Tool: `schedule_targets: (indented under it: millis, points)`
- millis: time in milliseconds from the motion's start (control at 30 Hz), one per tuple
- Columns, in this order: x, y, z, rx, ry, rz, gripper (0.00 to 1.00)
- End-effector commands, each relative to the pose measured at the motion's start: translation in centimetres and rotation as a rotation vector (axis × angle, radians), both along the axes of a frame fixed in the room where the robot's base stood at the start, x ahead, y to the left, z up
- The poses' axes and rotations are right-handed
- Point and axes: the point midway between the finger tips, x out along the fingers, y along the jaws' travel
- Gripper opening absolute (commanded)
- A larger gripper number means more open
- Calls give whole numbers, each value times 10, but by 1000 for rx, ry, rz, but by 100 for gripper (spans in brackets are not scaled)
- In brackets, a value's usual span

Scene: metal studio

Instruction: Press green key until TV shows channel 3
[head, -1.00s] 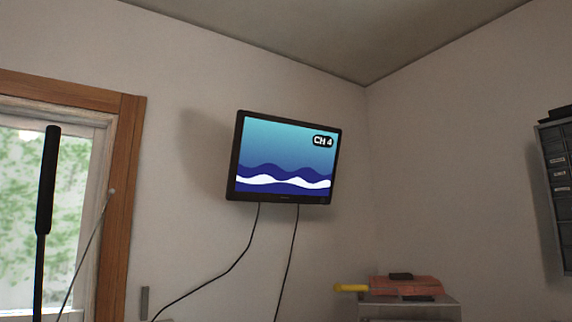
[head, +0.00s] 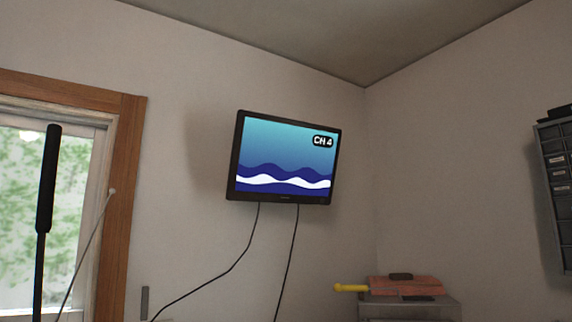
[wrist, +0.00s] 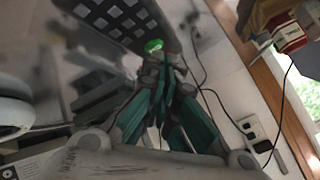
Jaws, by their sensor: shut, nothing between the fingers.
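The TV (head: 285,158) hangs on the wall in the head view and shows "CH 4" over a blue wave picture. In the wrist view a dark remote-like panel (wrist: 128,36) with rows of pale keys is at the top. The round green key (wrist: 153,46) shows near its lower right end. My gripper (wrist: 168,68), with teal fingers, is shut and empty, its tips just below the green key in the picture. I cannot tell whether the tips touch the key. My gripper is not in the head view.
In the head view a shelf unit (head: 430,311) holds a reddish item (head: 407,286) and a yellow-handled tool (head: 350,288). A wood-framed window (head: 120,200) is at left, and a drawer cabinet (head: 557,190) at right. Wall sockets (wrist: 252,130) and loose cables show in the wrist view.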

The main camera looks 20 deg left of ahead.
Motion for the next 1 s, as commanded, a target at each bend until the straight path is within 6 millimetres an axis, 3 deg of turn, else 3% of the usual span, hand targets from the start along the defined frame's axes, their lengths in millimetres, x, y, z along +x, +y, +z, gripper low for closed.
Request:
schedule_targets:
  millis: [667, 1000]
  points:
    - [0, 0, -3, 0, 0, 0, 0]
    - [0, 0, 10, 0, 0, 0, 0]
